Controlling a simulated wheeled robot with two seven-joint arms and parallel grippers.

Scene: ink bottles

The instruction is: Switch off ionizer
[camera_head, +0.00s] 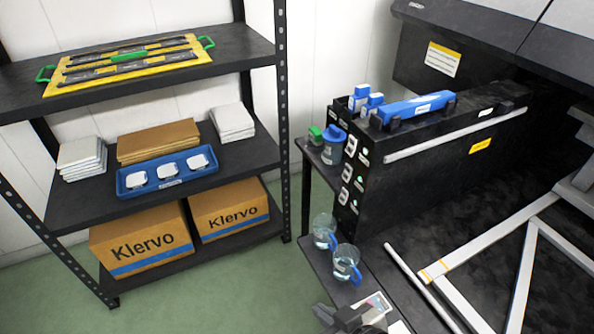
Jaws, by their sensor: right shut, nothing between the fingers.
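A black panel (351,178) on the end of the dark machine carries a column of white rocker switches (347,172) with small lit green lamps beside them. Their labels are too small to read, so I cannot tell which one is the ionizer's. A blue bar (415,108) with a white label lies in black holders on top of the machine; I cannot tell whether it is the ionizer. My right gripper (338,316) is at the bottom edge, below and apart from the panel, shut and empty, partly cut off. My left gripper is out of view.
Two clear cups (324,232) (346,264) stand on the narrow dark shelf between my right gripper and the panel. A blue-lidded jar (333,146) and a green item (315,134) stand left of the panel. A storage rack (262,150) with boxes fills the left.

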